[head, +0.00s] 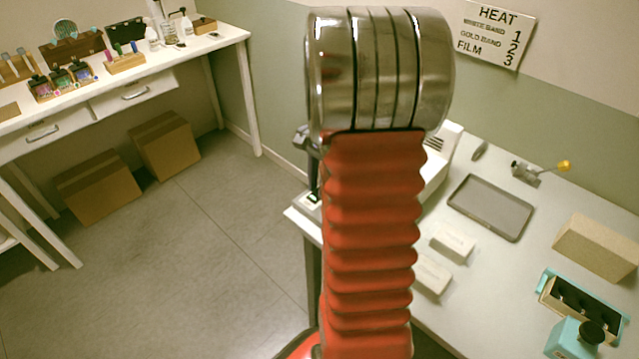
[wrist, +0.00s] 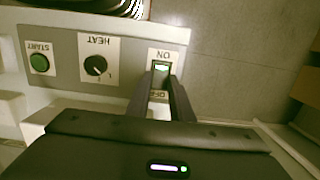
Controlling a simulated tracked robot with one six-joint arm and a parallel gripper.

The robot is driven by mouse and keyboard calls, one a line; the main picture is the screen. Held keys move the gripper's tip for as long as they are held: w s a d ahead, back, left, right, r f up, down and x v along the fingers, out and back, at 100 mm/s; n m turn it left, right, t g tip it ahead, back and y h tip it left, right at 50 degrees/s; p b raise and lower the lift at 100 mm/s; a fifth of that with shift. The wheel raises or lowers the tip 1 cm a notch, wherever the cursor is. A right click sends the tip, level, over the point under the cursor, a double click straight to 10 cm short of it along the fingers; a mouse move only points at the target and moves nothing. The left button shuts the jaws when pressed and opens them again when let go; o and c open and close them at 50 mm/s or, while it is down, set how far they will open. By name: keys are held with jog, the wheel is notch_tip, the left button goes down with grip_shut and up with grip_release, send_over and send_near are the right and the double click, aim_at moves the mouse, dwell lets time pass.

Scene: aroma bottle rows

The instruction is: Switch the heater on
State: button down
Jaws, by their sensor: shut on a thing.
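The heater (head: 440,160) is a white machine at the left end of the right-hand table; my arm hides much of it in the head view. Its grey front panel (wrist: 122,70) fills the upper left of the wrist view. The power switch (wrist: 161,70) sits at the panel's right, between ON and OFF labels, with a green lit strip at its ON end. My gripper (wrist: 161,88) has its two dark fingers closed about the switch, one on each side. The HEAT knob (wrist: 96,66) and green START button (wrist: 40,63) are to the left.
On the right-hand table are a grey tray (head: 490,207), pale blocks (head: 452,243), a tan box (head: 598,248) and a teal device (head: 574,340). A HEAT sign (head: 496,34) hangs on the wall. A bottle table (head: 120,82) stands at left; the floor between is clear.

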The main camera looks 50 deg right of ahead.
jog(key=c, duration=1.6)
grip_release()
jog(key=shift+o, duration=0.2)
notch_tip(320, 180, up, 14)
jog(key=d, duration=0.1)
jog(key=shift+d+f, duration=0.15)
